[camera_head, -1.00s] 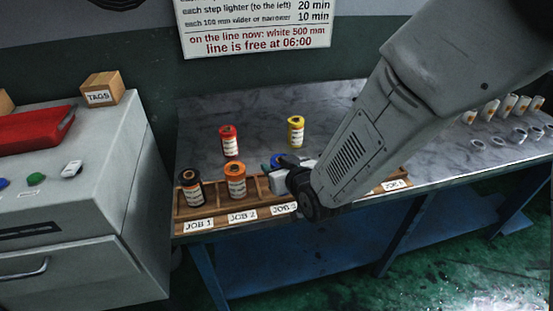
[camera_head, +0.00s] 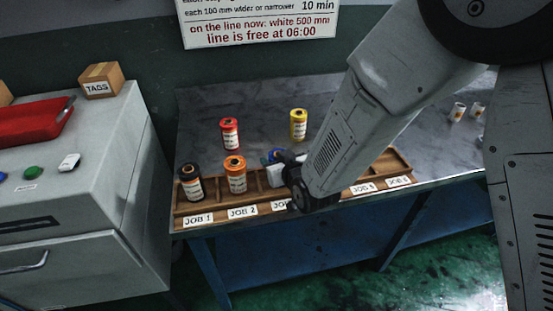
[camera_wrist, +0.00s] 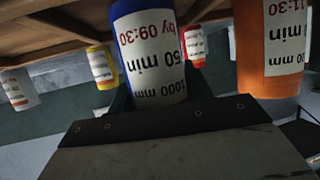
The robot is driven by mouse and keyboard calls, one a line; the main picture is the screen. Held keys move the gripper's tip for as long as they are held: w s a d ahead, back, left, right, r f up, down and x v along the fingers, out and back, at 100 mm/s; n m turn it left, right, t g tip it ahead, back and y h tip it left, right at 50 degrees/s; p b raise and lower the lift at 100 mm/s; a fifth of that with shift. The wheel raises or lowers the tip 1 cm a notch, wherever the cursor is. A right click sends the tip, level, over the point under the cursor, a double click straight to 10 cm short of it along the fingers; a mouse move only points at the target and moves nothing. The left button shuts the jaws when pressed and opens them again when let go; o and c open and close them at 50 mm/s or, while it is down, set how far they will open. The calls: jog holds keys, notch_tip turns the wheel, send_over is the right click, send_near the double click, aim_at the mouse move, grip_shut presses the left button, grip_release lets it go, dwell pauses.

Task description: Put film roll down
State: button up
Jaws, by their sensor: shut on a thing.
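A blue film roll with a white label (camera_wrist: 152,55) stands between my gripper's jaws in the wrist view, where the scene appears upside down. In the head view only a sliver of its blue (camera_head: 274,156) shows behind my gripper (camera_head: 283,170). My gripper is shut on it at the JOB 3 place of the wooden tray (camera_head: 219,211). I cannot tell whether the roll touches the tray floor. An orange roll (camera_head: 235,174) stands in JOB 2 and a black roll (camera_head: 190,183) in JOB 1, both to the left.
A red roll (camera_head: 230,134) and a yellow roll (camera_head: 298,124) stand on the marbled table (camera_head: 200,110) behind the tray. Several small white rolls (camera_head: 458,112) are at the right. My arm hides part of the tray. A grey cabinet (camera_head: 70,200) stands left.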

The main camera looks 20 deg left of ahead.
jog(key=o, duration=1.1)
jog(key=shift+s+d+r, duration=0.1)
jog(key=shift+s+r, duration=0.05)
jog(key=shift+s, duration=0.05)
jog(key=v, duration=1.2)
jog(key=w+d+r+m+g+h, duration=0.1)
jog(key=d+r+m+h, duration=0.2)
jog(key=d, duration=0.7)
jog(key=w+d+r+m+g+h, duration=0.1)
jog(key=d+r+g+h, duration=0.15)
jog(key=d+r, duration=0.55)
jog(key=s+d+r+m+g+h, duration=0.1)
jog(key=s+d+r, duration=0.1)
jog(key=s+d, duration=0.4)
jog(key=s+d+r+m+g+h, duration=0.1)
jog(key=s+d+r+m+g, duration=0.1)
jog(key=s+d, duration=0.4)
jog(key=s+d+r+m+g+h, duration=0.1)
jog(key=s+d+g, duration=0.1)
jog(key=s+d, duration=0.5)
jog(key=shift+s+d+r+h, duration=0.15)
jog(key=shift+s+r+h, duration=0.2)
jog(key=shift+s+r, duration=0.1)
